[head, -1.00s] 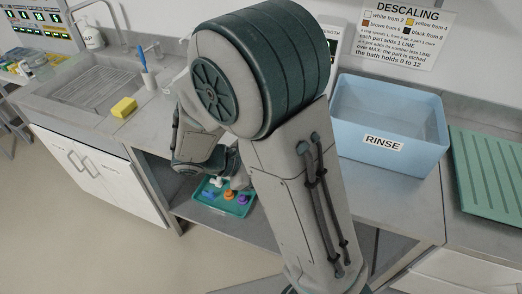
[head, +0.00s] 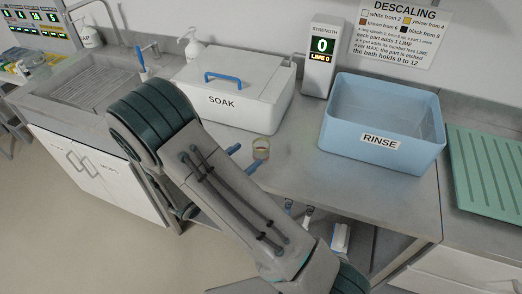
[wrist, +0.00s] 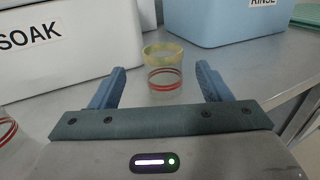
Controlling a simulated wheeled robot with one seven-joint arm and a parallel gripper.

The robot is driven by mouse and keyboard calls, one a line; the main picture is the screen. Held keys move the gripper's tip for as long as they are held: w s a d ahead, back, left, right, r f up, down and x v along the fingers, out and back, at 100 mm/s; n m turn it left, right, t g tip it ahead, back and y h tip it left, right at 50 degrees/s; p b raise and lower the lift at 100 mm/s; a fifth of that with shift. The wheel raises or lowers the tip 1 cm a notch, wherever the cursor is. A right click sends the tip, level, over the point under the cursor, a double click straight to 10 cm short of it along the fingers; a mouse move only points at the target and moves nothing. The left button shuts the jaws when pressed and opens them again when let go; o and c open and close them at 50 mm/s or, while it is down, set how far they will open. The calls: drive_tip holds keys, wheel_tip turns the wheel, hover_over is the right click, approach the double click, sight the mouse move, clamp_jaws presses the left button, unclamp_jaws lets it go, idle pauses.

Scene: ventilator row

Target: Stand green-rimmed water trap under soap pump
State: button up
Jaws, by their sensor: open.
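A clear cup-like water trap (head: 261,148) with a yellow-green rim stands upright on the counter in front of the SOAK box. In the wrist view the trap (wrist: 165,70) also shows red rings around its body. My gripper (head: 243,158) is open and empty, with blue fingers. In the wrist view my gripper (wrist: 161,82) points at the trap, which appears centred between the fingertips; I cannot tell whether it is inside their reach. A white soap pump (head: 88,32) with a partly hidden label stands by the sink at the far left.
The white SOAK box (head: 232,95) with a blue handle and the blue RINSE tub (head: 383,125) flank the trap. Another white pump bottle (head: 191,45) stands behind the SOAK box. A red-ringed clear vessel (wrist: 7,130) is cut off at the left edge. The sink (head: 85,80) is left.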

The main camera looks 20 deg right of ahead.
sight(255, 150)
drive_tip(key=p+x, duration=0.1)
drive_tip(key=x, duration=0.2)
drive_tip(key=p+x, duration=0.1)
drive_tip(key=x, duration=0.2)
drive_tip(key=shift+s+d+r, duration=0.1)
drive_tip(key=shift+s, duration=0.15)
drive_tip(key=shift+w+d, duration=0.35)
drive_tip(key=shift+d, duration=0.1)
drive_tip(key=c, duration=1.1)
drive_tip(key=shift+r, duration=0.65)
wheel_tip(255, 150, up, 3)
drive_tip(key=shift+f+b, duration=0.2)
drive_tip(key=shift+b, duration=0.25)
drive_tip(key=s+d+r+p, duration=0.2)
drive_tip(key=s, duration=0.1)
drive_tip(key=s+d+r+p, duration=0.2)
drive_tip(key=d+p, duration=0.1)
drive_tip(key=s+d+r+p, duration=0.2)
drive_tip(key=s+r, duration=0.1)
drive_tip(key=shift+s+d+p, duration=0.25)
drive_tip(key=shift+s+p, duration=0.1)
drive_tip(key=shift+p, duration=0.05)
